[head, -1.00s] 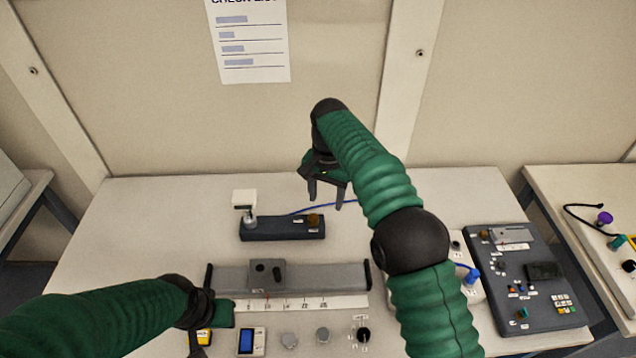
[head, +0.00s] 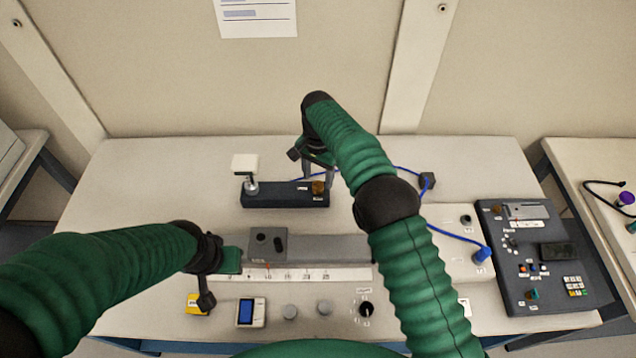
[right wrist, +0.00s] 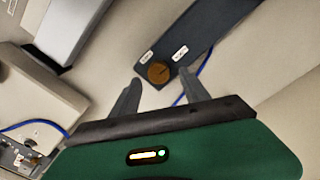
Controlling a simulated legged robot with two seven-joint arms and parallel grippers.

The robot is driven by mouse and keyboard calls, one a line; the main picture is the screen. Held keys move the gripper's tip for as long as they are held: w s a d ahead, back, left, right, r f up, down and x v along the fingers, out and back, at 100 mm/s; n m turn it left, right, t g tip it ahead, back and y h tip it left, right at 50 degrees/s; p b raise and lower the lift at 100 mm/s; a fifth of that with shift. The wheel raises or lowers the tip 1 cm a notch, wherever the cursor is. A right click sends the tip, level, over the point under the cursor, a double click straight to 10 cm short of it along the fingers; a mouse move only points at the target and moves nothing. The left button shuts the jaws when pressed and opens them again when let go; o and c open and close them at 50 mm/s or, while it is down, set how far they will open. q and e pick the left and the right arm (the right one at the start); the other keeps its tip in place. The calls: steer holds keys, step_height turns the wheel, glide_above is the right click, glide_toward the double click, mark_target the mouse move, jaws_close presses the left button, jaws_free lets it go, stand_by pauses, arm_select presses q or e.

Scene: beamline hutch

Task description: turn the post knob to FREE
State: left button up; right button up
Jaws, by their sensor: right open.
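The post knob (head: 318,187) is a small brown knob at the right end of a dark base block (head: 272,196). A post with a white square plate (head: 245,164) stands at the block's left end. In the right wrist view the knob (right wrist: 158,73) has a dark line on top and two white labels beside it, too blurred to read. My right gripper (head: 318,172) is open, its fingers pointing down close to the knob. In the wrist view the knob lies ahead of and between the fingertips, not gripped. My left gripper (head: 220,277) is by the rail's left end; its opening is unclear.
A grey rail with a carriage (head: 268,243) and a scale strip lies in front of the block. Control knobs (head: 324,309) and a small display (head: 251,313) are nearer. A blue cable (head: 455,236) runs behind my right arm. A dark control panel (head: 533,260) sits right.

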mark_target(318, 184)
steer(key=shift+f, duration=1.5)
steer(key=shift+c, duration=0.3)
jaws_close()
